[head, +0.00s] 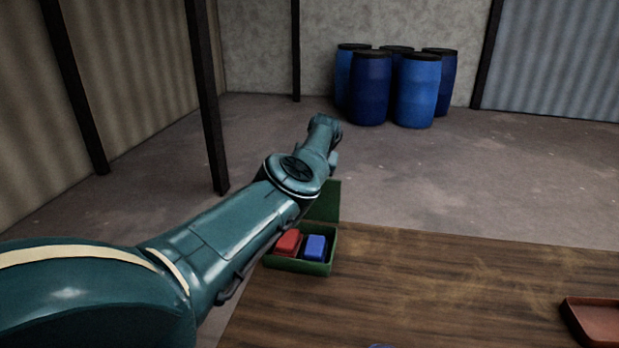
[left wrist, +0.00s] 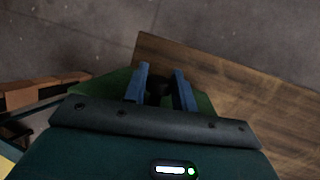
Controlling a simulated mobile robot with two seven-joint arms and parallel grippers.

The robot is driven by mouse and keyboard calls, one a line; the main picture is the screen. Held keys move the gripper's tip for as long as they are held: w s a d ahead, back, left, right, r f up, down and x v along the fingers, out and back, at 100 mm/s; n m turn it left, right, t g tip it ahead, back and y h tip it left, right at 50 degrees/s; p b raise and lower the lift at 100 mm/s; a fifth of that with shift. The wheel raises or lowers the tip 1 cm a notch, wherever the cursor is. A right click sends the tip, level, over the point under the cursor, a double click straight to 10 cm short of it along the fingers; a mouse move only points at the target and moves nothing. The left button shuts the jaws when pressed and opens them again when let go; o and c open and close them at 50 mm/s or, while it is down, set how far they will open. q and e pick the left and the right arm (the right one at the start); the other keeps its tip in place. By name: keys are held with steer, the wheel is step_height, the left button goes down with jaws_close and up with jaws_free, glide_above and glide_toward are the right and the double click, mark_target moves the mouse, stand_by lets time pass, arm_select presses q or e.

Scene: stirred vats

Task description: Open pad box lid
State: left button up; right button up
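The green pad box (head: 300,267) sits at the left back corner of the wooden table. A red pad (head: 288,242) and a blue pad (head: 315,246) lie in it. Its green lid (head: 324,203) stands raised at the box's back edge, partly hidden by my left arm. My left arm reaches over the box, and its gripper is hidden in the head view. In the left wrist view the two blue fingers of my left gripper (left wrist: 161,88) are apart, with green surface (left wrist: 203,103) around them. I cannot tell whether they touch the lid. My right gripper is not in view.
The wooden table (head: 430,285) is mostly bare. A reddish-brown tray (head: 590,322) is at its right edge. Several blue barrels (head: 370,88) stand far back by the wall. Dark posts (head: 207,100) stand on the left, beyond my arm.

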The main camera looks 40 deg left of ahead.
arm_select(q)
steer(key=o, duration=0.4)
steer(key=shift+o, duration=0.2)
steer(key=shift+d+r+p, duration=0.15)
steer(key=shift+r+p, duration=0.15)
steer(key=shift+r, duration=0.1)
steer(key=v, duration=1.2)
steer(key=shift+r, duration=0.2)
steer(key=shift+s, duration=0.1)
